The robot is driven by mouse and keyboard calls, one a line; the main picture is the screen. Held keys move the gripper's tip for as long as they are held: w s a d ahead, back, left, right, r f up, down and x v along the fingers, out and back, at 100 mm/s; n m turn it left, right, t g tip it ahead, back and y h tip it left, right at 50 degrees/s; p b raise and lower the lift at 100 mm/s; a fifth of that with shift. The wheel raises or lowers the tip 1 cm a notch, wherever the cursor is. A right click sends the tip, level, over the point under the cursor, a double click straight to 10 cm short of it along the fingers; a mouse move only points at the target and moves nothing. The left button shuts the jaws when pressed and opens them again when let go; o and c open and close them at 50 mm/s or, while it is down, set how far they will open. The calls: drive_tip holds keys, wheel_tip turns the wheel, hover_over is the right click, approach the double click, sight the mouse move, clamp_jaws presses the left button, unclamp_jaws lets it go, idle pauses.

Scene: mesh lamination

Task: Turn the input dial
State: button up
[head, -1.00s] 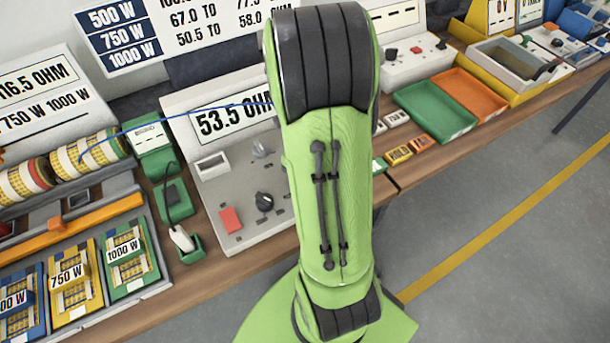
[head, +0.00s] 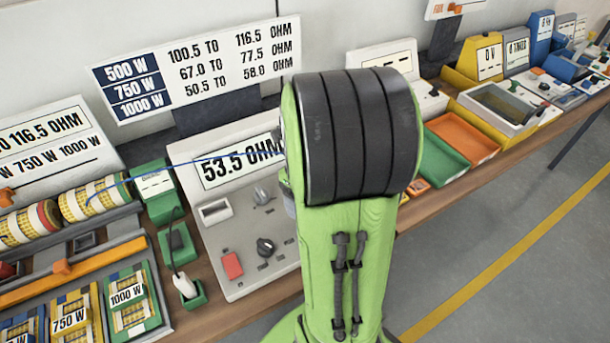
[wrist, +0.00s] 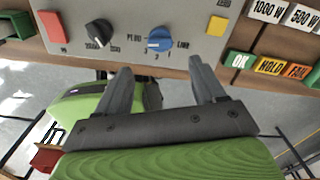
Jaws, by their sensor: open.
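The grey meter panel (head: 228,236) shows "53.5 OHM" on its display in the head view. In the wrist view its face (wrist: 130,20) carries a blue dial (wrist: 160,40) marked with "LINE" to its right and small numbers below. A black dial (wrist: 98,33) is to its left; it also shows in the head view (head: 265,248). My gripper (wrist: 161,73) is open and empty, its two fingertips just short of the panel, with the blue dial centred between and beyond them. In the head view my arm hides the gripper and the blue dial.
A red button (wrist: 52,26) and a yellow button (wrist: 217,25) flank the dials. OK, NGLD and FAIL tags (wrist: 270,65) lie right of the panel. A green tray (head: 440,160) and an orange tray (head: 463,138) sit further right on the bench.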

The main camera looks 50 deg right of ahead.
wheel_tip(320, 180, up, 5)
drive_tip(key=shift+r+p, duration=0.1)
drive_tip(key=shift+p, duration=0.35)
drive_tip(key=s+a+r+n+t, duration=0.2)
drive_tip(key=a+n, duration=0.6)
drive_tip(key=n, duration=0.9)
drive_tip(key=s+a+r+n+t, duration=0.3)
drive_tip(key=a+n, duration=0.6)
drive_tip(key=n, duration=0.9)
drive_tip(key=shift+s+r+t, duration=0.3)
drive_tip(key=shift+s+r, duration=0.4)
drive_tip(key=shift+s, duration=0.25)
